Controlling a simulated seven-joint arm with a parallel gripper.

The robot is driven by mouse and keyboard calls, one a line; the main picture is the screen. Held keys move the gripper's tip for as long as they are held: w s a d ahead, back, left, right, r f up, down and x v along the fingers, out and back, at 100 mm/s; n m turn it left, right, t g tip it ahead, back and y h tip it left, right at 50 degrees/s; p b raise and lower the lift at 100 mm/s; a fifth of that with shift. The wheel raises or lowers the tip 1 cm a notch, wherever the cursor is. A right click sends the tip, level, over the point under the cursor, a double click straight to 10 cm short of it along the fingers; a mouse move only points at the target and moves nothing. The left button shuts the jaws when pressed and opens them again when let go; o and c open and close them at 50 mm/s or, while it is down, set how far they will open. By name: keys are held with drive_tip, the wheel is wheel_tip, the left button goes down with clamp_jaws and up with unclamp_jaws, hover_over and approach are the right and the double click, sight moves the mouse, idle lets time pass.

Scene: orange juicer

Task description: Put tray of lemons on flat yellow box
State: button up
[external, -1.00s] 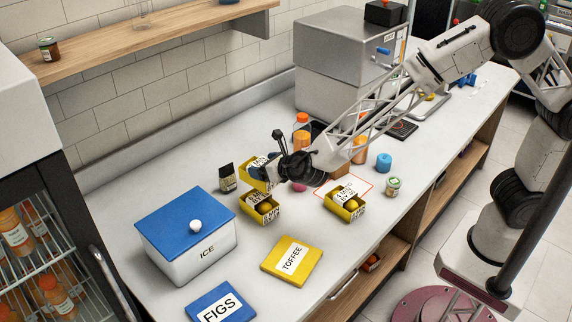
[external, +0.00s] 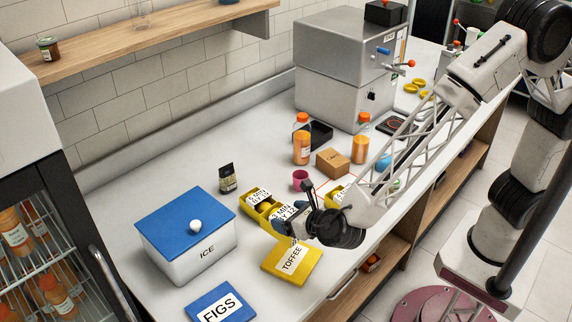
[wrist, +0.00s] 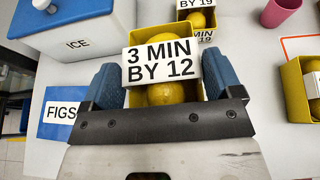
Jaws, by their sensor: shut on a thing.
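My gripper (external: 290,226) is shut on a yellow tray (external: 283,213) of lemons, with one finger on each side of it in the wrist view (wrist: 163,85). The tray carries a white "3 MIN BY 12" label, and lemons (wrist: 172,93) show in it. In the external view, the gripper and tray are over the back part of the flat yellow TOFFEE box (external: 289,262). I cannot tell whether the tray touches the box. The TOFFEE box is hidden in the wrist view.
A second lemon tray (external: 256,199) stands just behind the held one; a third (external: 333,194) is partly hidden by my arm. The ICE box (external: 187,237) is left, the flat blue FIGS box (external: 221,304) front left. A pink cup (external: 300,179) stands behind.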

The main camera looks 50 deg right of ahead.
drive_tip(key=s, duration=0.1)
drive_tip(key=s+a+r, duration=0.1)
drive_tip(key=s, duration=0.2)
drive_tip(key=shift+s+a+r, duration=0.15)
drive_tip(key=shift+s+a, duration=0.15)
drive_tip(key=shift+a, duration=0.05)
hover_over(298, 262)
drive_tip(key=shift+a+f, duration=0.1)
drive_tip(key=shift+f, duration=2.25)
drive_tip(key=shift+f, duration=0.1)
drive_tip(key=shift+f, duration=2)
drive_tip(key=shift+f, duration=0.15)
drive_tip(key=o, duration=0.8)
